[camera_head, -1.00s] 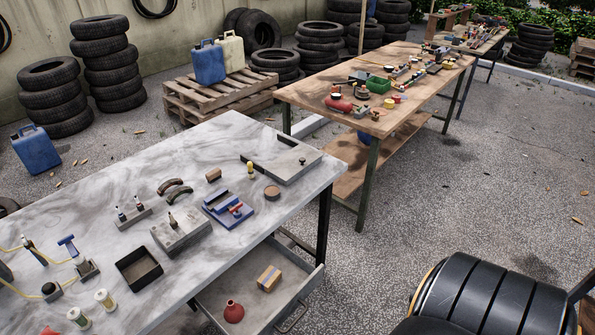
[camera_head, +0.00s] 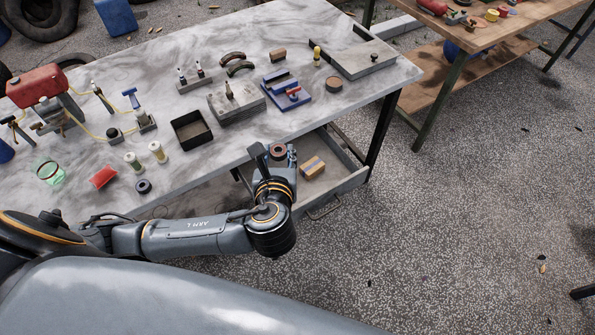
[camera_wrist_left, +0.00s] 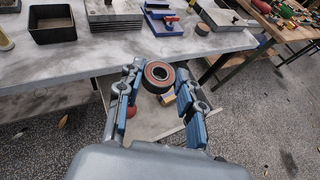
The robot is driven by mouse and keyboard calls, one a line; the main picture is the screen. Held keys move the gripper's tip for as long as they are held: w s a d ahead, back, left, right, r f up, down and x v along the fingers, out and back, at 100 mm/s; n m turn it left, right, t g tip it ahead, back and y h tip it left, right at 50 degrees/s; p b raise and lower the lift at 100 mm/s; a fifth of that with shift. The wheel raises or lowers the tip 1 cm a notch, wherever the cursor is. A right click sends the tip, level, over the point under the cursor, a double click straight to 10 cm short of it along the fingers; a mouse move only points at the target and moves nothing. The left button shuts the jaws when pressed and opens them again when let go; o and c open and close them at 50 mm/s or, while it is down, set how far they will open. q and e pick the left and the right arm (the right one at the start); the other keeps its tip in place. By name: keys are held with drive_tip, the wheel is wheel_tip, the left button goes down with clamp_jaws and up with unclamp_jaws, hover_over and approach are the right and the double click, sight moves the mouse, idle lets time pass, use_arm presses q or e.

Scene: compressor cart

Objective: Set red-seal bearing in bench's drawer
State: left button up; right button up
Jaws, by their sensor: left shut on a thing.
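My left gripper (camera_head: 279,153) is over the open drawer (camera_head: 345,186) of the marble-topped bench (camera_head: 225,60). It is shut on the red-seal bearing (camera_wrist_left: 158,74), a dark ring with a reddish face. The bearing also shows in the head view (camera_head: 278,151), held above the drawer and near the bench's front edge. My right gripper is not in view.
On the bench stand a black tray (camera_head: 191,131), a grey block (camera_head: 236,103), a blue vise (camera_head: 286,90), a dark ring (camera_head: 144,186) and a red compressor (camera_head: 36,86). A wooden table (camera_head: 480,50) stands behind at the right. The floor to the right is mostly clear.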

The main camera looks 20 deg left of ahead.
use_arm(q)
drive_tip(key=s+d+f, duration=0.2)
drive_tip(key=s+f, duration=0.4)
drive_tip(key=s, duration=0.1)
drive_tip(key=shift+n+y, duration=0.4)
drive_tip(key=w+f, duration=0.4)
drive_tip(key=w+d+f+b, duration=0.1)
drive_tip(key=w+f, duration=0.4)
drive_tip(key=w+d+f, duration=0.1)
drive_tip(key=w+f, duration=0.3)
drive_tip(key=shift+w+d+f, duration=0.15)
drive_tip(key=shift+d, duration=0.1)
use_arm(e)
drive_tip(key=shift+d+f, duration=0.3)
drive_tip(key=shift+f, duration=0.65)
